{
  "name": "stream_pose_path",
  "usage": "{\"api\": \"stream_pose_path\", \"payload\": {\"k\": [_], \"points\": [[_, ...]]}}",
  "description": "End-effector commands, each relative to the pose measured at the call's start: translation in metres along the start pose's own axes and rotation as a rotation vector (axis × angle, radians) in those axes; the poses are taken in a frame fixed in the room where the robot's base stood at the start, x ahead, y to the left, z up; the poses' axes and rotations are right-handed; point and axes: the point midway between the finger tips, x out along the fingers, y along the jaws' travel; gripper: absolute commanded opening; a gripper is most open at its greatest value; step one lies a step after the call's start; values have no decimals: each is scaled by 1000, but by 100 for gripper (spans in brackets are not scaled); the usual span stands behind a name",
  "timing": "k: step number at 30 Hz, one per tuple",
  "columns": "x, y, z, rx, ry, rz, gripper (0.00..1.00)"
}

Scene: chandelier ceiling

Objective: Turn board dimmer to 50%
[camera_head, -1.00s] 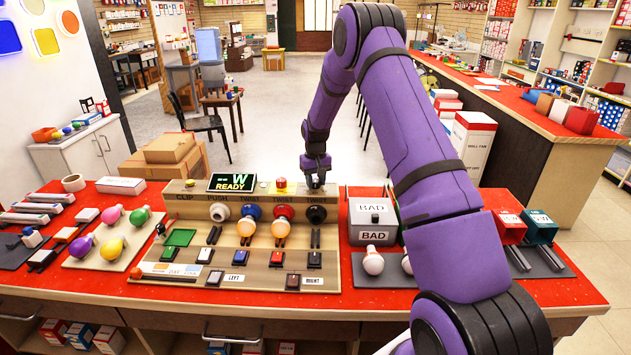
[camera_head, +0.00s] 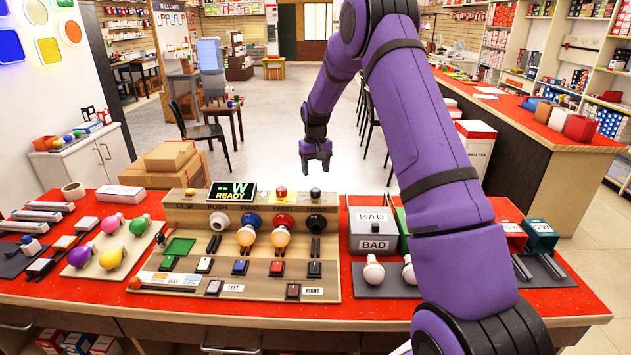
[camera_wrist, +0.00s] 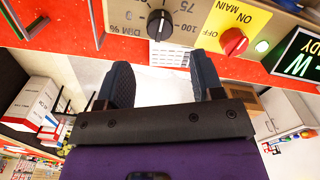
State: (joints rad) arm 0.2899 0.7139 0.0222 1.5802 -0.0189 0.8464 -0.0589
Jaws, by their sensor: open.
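The board dimmer is a black round knob (camera_wrist: 158,24) on the tan board, seen inverted in the wrist view beside "DIM %", "75" and "100" marks. Its exact setting is not clear to me. In the head view it is the small dark knob (camera_head: 315,193) at the top right of the board (camera_head: 190,214). My gripper (camera_head: 316,164) is above and beyond it, apart from it. In the wrist view my gripper (camera_wrist: 163,78) has its two dark fingers spread, with nothing between them.
The display (camera_head: 232,192) reads READY. Bulbs sit in sockets on the board's front. A grey BAD box (camera_head: 373,229) stands to the right. Open floor lies behind the counter.

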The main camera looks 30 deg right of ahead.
Motion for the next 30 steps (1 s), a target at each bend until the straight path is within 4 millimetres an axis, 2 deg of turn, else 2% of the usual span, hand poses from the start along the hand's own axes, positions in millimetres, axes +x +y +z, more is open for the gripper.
{"api": "stream_pose_path", "payload": {"k": [3, 7, 25, 28, 30], "points": [[-15, 0, 0, 0, 1, 0, 61], [-23, 0, 0, 0, -1, 0, 61], [-26, 0, 0, -1, 0, 0, 61], [-37, -4, 4, -5, 9, 1, 61], [-52, -9, 12, -10, 21, 2, 61]]}}
